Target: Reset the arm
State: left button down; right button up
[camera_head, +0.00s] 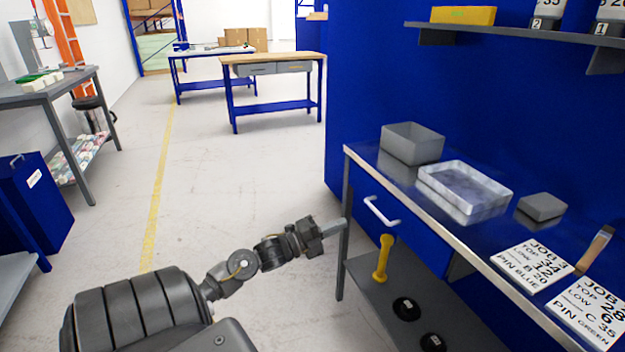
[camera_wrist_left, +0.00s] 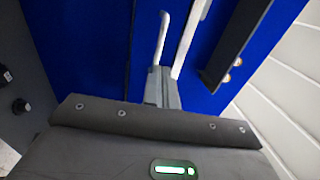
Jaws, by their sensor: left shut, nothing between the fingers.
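My left arm reaches in from the lower left in the head view. Its gripper (camera_head: 336,228) is shut and empty, beside the front left leg of the workbench (camera_head: 468,276), at about the height of the drawer. My right gripper is not in view.
On the bench are a grey bin (camera_head: 412,144), a metal tray (camera_head: 465,187), a grey block (camera_head: 542,207), a brush (camera_head: 597,246) and job cards (camera_head: 532,264). A yellow tool (camera_head: 382,258) stands on the lower shelf. The floor (camera_head: 215,170) left of the bench is open.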

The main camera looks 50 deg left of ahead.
pick_arm(q)
jog(key=v, duration=0.5)
jog(key=shift+s+a, duration=0.2)
jog(key=shift+s, duration=0.2)
